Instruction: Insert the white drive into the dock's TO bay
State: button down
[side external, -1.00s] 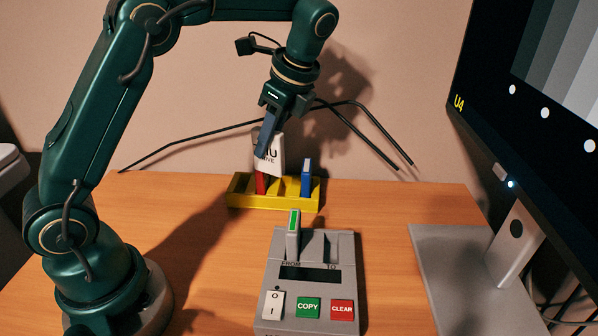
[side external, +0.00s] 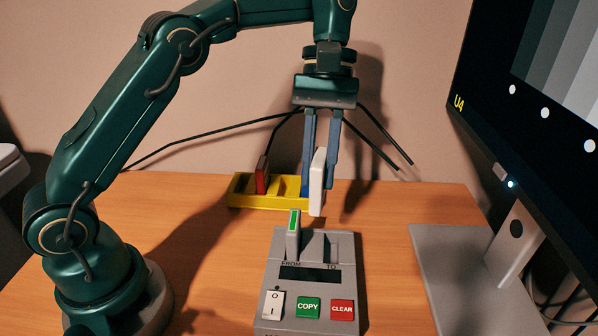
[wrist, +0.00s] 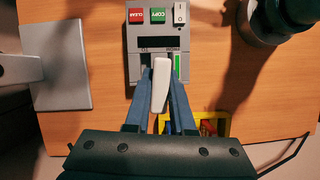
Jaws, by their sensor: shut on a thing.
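My gripper (side external: 318,192) is shut on the white drive (side external: 317,178) and holds it upright in the air, behind and above the dock. The drive shows its narrow edge in the side view. In the wrist view, the white drive (wrist: 160,86) sits between the two blue fingers, slightly tilted. The grey dock (side external: 270,290) stands on the table. A grey drive with a green label (side external: 294,236) is in its FROM bay. The TO bay (side external: 332,248), on the right in the side view, looks empty. The drive's lower end is clear of the dock.
A yellow rack (side external: 240,201) stands behind the dock with a red drive (side external: 262,178) in it. A blue drive there is mostly hidden by my fingers. A monitor (side external: 520,130) on a grey stand (side external: 440,270) is at the right. Dock buttons face the front.

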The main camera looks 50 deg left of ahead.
jog(key=shift+n, duration=0.7)
jog(key=shift+w+d+f, duration=0.1)
jog(key=shift+d+f, duration=0.45)
jog(key=shift+f, duration=0.8)
jog(key=shift+w+d+f, duration=0.1)
jog(key=shift+d+f, duration=0.4)
jog(key=shift+f, duration=0.85)
jog(key=shift+d+f, duration=0.55)
jog(key=shift+f, duration=0.8)
jog(key=shift+f, duration=1)
jog(key=c, duration=0.5)
grip_release()
jog(key=shift+r, duration=0.1)
jog(key=shift+r, duration=3.4)
